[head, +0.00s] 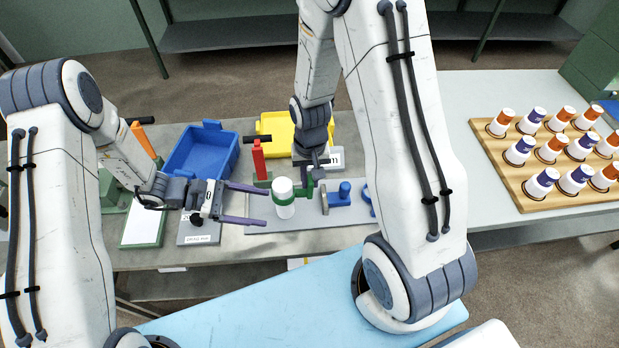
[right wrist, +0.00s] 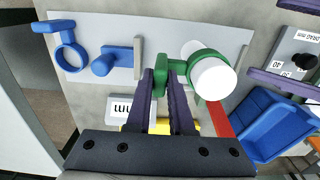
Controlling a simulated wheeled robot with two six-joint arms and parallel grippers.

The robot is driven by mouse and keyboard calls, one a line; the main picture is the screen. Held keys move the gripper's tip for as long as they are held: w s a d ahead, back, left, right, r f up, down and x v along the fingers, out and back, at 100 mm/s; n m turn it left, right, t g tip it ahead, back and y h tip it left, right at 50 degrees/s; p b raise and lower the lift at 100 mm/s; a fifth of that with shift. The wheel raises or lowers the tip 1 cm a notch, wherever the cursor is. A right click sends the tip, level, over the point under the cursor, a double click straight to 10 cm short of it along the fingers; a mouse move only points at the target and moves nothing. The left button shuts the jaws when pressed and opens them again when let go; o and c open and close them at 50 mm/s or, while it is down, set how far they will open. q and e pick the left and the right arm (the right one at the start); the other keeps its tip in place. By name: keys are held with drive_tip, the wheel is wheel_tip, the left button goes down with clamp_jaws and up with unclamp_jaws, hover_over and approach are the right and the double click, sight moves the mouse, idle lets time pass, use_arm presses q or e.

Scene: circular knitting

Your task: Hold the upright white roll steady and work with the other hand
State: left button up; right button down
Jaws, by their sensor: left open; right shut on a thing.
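The white roll (head: 284,199) stands upright on the grey plate (head: 262,219) in the head view. In the right wrist view its round white end (right wrist: 213,80) faces the camera. A green ring tool (right wrist: 204,59) appears to sit around the roll; it also shows in the head view (head: 305,192). My right gripper (right wrist: 163,80) is shut on the block-shaped handle of this tool, right of the roll in the head view. My left gripper (head: 266,206) is open, its two long purple fingers pointing at the roll, tips just left of it. Nothing shows between them.
A blue holder (head: 338,195) and a partly hidden blue ring, clearer in the right wrist view (right wrist: 72,57), are beside the roll. A red post (head: 259,160), a blue bin (head: 203,150) and a yellow bin (head: 283,124) stand behind. A wooden board (head: 500,170) bears several capped rolls at right.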

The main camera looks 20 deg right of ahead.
sight(281, 207)
use_arm(q)
drive_tip(key=w+a+f+n+t, duration=0.1)
drive_tip(key=f+n, duration=0.1)
drive_tip(key=w+a+f+n+t+h, duration=0.1)
drive_tip(key=f+t, duration=0.1)
drive_tip(key=f, duration=0.1)
drive_tip(key=w+f+n+t+h, duration=0.1)
drive_tip(key=w+f+n, duration=0.1)
drive_tip(key=shift+a+f+n, duration=0.3)
drive_tip(key=shift+a+f, duration=0.05)
drive_tip(key=shift+a, duration=0.05)
drive_tip(key=shift+d+f, duration=0.15)
drive_tip(key=shift+d, duration=0.05)
drive_tip(key=shift+x, duration=4.75)
drive_tip(key=shift+w, duration=0.1)
drive_tip(key=c, duration=0.8)
drive_tip(key=o, duration=0.8)
